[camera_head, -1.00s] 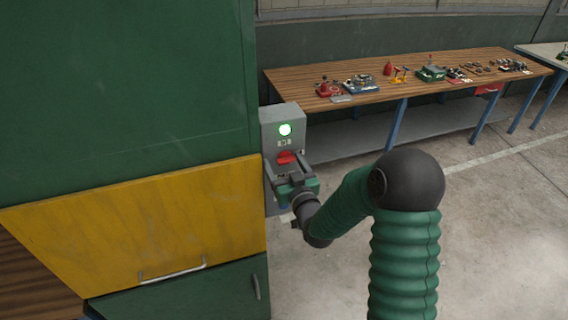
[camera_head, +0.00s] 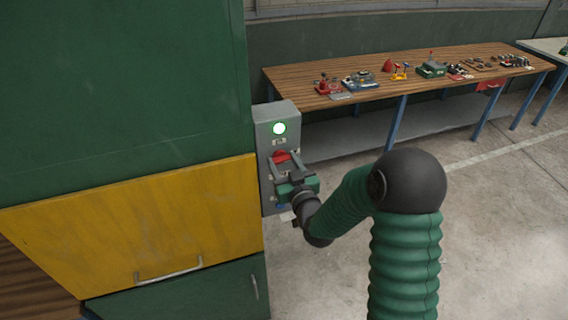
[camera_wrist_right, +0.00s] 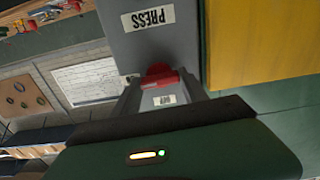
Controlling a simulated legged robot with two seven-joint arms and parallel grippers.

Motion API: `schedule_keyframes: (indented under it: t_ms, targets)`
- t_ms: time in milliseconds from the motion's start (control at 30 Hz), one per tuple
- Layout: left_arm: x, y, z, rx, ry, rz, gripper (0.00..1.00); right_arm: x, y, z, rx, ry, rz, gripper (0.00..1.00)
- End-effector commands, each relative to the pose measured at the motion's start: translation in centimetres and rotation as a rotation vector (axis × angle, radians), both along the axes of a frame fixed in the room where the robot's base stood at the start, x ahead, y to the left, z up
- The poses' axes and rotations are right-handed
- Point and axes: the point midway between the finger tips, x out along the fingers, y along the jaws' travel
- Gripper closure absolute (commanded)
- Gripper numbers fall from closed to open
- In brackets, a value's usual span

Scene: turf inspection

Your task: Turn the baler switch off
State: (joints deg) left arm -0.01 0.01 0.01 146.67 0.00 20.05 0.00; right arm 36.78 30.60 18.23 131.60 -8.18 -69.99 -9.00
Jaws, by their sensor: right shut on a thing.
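The baler's grey switch box (camera_head: 266,135) is fixed to the right side of the green and yellow baler. Below the lamp is the red switch handle (camera_head: 281,156). My right gripper (camera_head: 284,164) reaches the box from the front, its two fingers shut on the handle's sides. In the right wrist view the red handle (camera_wrist_right: 160,74) sits between the fingers, with a "PRESS" label (camera_wrist_right: 148,17) on the box. The fingers hide part of the box's lower front. My left gripper is not in view.
The yellow baler door (camera_head: 140,225) with a metal bar handle is left of the box. A wooden workbench (camera_head: 300,78) with tools and small parts stands behind to the right. The concrete floor (camera_head: 490,230) at right is clear.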

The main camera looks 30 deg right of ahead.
Motion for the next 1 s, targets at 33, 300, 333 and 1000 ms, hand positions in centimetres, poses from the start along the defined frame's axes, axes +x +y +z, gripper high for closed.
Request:
schedule_keyframes:
  t_ms: [33,300,333,1000]
  targets:
    - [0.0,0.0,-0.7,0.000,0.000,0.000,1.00,-0.1,-0.3,-0.4,-0.020,0.005,-0.007,0.90]
    - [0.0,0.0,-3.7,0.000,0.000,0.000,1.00,-0.1,-0.1,-0.7,-0.201,0.046,-0.006,0.90]
    - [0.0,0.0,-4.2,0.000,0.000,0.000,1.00,-0.1,0.0,-0.7,-0.228,0.051,-0.005,0.90]
    - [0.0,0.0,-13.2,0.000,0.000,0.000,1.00,0.0,0.1,-1.1,-0.844,0.202,-0.004,0.90]
